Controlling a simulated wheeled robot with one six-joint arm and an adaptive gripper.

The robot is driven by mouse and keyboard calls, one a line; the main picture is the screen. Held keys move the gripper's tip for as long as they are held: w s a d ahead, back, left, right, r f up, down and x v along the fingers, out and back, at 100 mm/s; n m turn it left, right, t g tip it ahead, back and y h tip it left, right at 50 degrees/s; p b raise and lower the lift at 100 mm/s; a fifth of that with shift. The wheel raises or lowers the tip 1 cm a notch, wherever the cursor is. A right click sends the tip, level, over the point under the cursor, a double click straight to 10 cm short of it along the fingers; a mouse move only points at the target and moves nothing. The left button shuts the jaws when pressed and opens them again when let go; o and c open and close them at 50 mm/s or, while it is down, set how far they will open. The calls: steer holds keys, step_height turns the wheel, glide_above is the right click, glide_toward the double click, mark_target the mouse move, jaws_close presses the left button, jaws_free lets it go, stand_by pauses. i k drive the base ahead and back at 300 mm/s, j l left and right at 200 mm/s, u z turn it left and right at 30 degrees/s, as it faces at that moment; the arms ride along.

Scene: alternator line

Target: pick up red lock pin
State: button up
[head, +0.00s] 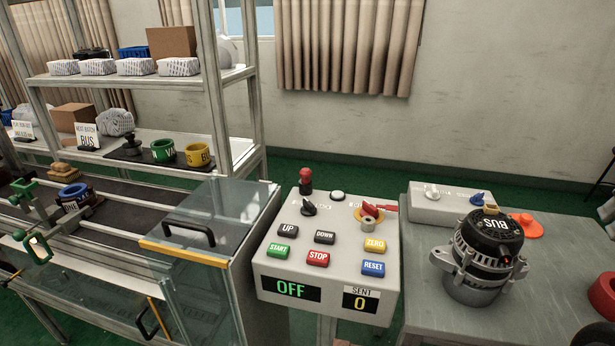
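A grey control box (280,262) stands in the middle of the head view. At its back right corner a red pin-like piece (386,207) lies sideways at a red-and-yellow rotary switch (371,213). This looks like the red lock pin, but I cannot tell how deep it sits. A second red piece, an upright knob (305,178) on a dark base, stands at the back left edge of the box. My gripper is not in view.
A black selector knob (309,207) and several push buttons cover the box top. Left is a glass-lidded guard (213,215) beside a shelf rack (232,77). Right, a grey table (540,290) carries an alternator (484,255), an orange piece (526,226) and a red ring (604,294).

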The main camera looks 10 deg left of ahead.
mark_target(306, 173)
steer(key=j+u, duration=0.1)
steer(key=j, duration=0.35)
steer(key=i+j+u, duration=0.1)
steer(key=j, duration=0.3)
steer(key=i+j+u, duration=0.1)
steer(key=j, duration=0.35)
